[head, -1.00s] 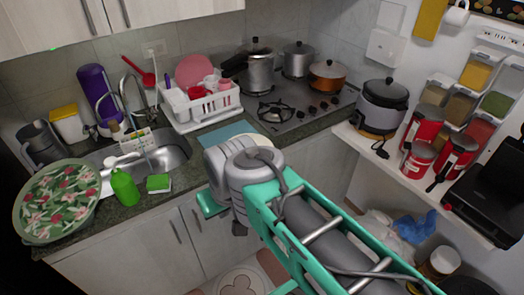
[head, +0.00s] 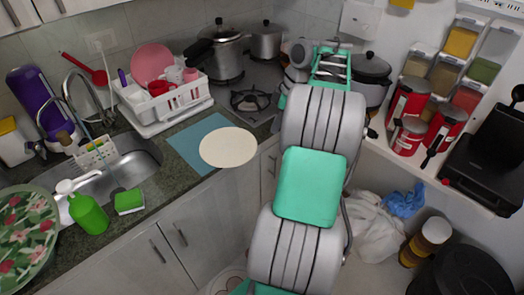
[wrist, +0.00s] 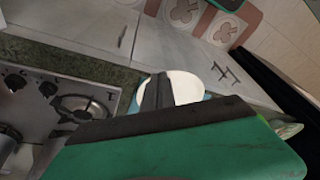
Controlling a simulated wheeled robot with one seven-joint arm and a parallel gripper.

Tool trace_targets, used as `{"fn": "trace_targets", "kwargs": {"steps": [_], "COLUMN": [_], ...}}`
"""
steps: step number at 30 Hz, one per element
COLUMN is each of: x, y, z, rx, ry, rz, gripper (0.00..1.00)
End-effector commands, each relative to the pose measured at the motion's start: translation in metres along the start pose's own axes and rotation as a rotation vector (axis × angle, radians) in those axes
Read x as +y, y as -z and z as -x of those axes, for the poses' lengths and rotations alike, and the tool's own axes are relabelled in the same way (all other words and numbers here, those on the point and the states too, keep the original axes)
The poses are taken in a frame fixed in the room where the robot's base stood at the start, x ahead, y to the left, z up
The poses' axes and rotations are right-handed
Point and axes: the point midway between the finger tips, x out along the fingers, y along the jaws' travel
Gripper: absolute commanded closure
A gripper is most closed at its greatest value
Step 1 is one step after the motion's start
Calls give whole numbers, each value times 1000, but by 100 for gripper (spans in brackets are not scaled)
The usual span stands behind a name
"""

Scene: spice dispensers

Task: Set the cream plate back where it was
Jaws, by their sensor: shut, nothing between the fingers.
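The cream plate (head: 228,147) lies flat at the counter's front edge in the head view, partly over the blue mat (head: 190,140). Its near side appears to reach the counter edge or slightly past it. In the wrist view the plate (wrist: 184,88) is partly covered by the dark fingers of my gripper (wrist: 158,80), which are together with nothing held. The plate is apart from the fingers, farther from the camera.
The stove (head: 252,98) and pots stand behind and right of the plate. A white dish rack (head: 165,105) is behind the mat. The sink (head: 120,180), green bottle (head: 88,213) and sponge (head: 129,201) are to the left. A rice cooker (head: 368,78) stands on the right shelf.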

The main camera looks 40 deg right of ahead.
Motion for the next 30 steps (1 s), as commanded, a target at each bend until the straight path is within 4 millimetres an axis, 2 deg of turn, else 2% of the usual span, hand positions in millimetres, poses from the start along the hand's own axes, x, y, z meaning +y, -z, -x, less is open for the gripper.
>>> {"fn": "trace_targets", "kwargs": {"steps": [1,3,8,19,24,30], "x": [7,10,10,9,9,8], "y": [-18,-27,-26,-25,3,14], "z": [-3,-5,-24,-101,-107,-112], "rx": [2,2,3,3,2,2], "ry": [1,3,6,5,2,2], "rz": [19,42,49,46,50,46], "gripper": [100,100,100,100,100,100]}}
